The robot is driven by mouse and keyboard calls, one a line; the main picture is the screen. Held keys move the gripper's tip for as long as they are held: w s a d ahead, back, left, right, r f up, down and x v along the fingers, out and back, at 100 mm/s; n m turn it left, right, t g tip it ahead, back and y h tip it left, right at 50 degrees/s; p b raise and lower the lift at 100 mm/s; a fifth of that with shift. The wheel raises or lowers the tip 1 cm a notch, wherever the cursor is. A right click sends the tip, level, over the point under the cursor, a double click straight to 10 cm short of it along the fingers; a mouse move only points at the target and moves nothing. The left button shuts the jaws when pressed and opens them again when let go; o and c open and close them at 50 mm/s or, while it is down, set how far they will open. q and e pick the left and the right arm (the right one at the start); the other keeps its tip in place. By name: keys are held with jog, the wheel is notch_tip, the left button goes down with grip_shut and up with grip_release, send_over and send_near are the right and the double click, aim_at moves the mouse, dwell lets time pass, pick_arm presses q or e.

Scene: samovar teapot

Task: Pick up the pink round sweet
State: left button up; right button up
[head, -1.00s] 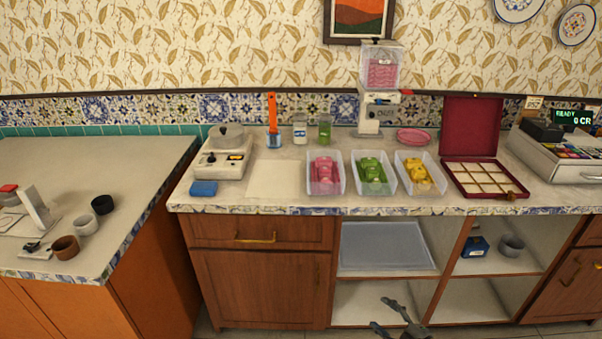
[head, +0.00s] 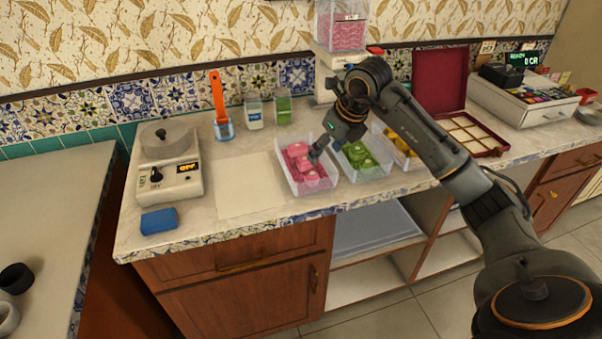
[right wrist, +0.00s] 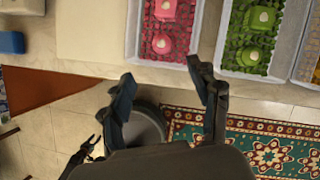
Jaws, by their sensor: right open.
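Pink sweets lie in a clear tub (head: 328,187) on the counter. In the right wrist view a round pink sweet (right wrist: 161,44) with a pale top sits near the tub's front wall, on a bed of small pink pieces. A squarer pink sweet (right wrist: 164,10) lies behind it. My right gripper (head: 320,151) is at the tub's right side in the head view, partly covering it. The right wrist view shows its fingers (right wrist: 160,78) spread and empty, with the round sweet beyond and between them. A small dark part low left there looks like my left gripper (right wrist: 84,152), too small to read.
Tubs of green sweets (head: 362,155) and yellow sweets (head: 400,138) stand right of the pink one. A pale sheet (head: 249,187) lies left of it, then a scale (head: 170,182) and blue block (head: 158,221). An open red box (head: 440,80) stands further right.

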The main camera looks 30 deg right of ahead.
send_near(313, 173)
jog(key=x, duration=0.2)
jog(key=shift+a+f, duration=0.2)
jog(key=shift+f, duration=0.2)
jog(key=shift+p+x, duration=0.45)
jog(key=shift+x, duration=0.5)
jog(key=p+x, duration=0.1)
jog(key=x, duration=0.2)
jog(key=shift+w+d+f, duration=0.1)
jog(key=shift+w+f, duration=0.15)
jog(key=shift+f, duration=0.05)
jog(key=shift+w+f, duration=0.15)
jog(key=shift+f, duration=0.25)
pick_arm(q)
jog(key=shift+d+r, duration=0.15)
jog(key=shift+r, duration=0.4)
jog(key=shift+d+r, duration=0.15)
jog(key=shift+r, duration=0.35)
pick_arm(e)
jog(key=c, duration=1)
